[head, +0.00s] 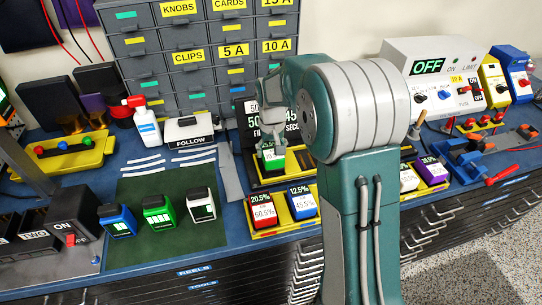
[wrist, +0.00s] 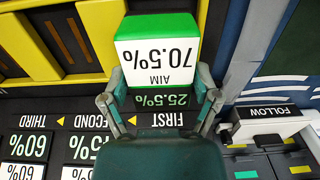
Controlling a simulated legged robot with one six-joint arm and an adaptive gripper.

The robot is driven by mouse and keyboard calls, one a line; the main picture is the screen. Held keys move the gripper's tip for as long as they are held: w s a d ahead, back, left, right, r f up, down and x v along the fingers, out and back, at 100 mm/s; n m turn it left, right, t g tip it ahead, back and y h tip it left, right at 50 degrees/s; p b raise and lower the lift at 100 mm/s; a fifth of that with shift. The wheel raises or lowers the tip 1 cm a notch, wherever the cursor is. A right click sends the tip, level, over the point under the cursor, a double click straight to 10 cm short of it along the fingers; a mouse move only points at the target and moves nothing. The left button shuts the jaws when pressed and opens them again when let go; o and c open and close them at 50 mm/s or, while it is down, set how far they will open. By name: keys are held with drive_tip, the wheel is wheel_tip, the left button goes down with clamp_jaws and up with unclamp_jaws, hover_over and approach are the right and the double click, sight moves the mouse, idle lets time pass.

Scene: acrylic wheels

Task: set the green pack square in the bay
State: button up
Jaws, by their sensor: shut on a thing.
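The pack is over or in a dark, yellow-edged bay tray (head: 297,178) in front of the percent board. I cannot tell whether it touches the bay floor. In the wrist view yellow bay dividers (wrist: 103,30) show left of the pack, with dark empty slots between them.
A yellow tray with a red pack (head: 262,212) and a blue pack (head: 301,203) stands in front. A dark green mat (head: 130,193) on the left carries blue, green and white packs. The FOLLOW device (head: 193,131) is left of the bay. My arm hides the bench behind it.

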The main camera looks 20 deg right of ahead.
wheel_tip(320, 180, down, 2)
drive_tip(key=shift+f, duration=0.15)
drive_tip(key=shift+s+a, duration=0.1)
drive_tip(key=shift+a, duration=0.35)
drive_tip(key=o, duration=1.1)
drive_tip(key=shift+d+f, duration=0.1)
drive_tip(key=shift+o, duration=0.2)
drive_tip(key=shift+d, duration=0.2)
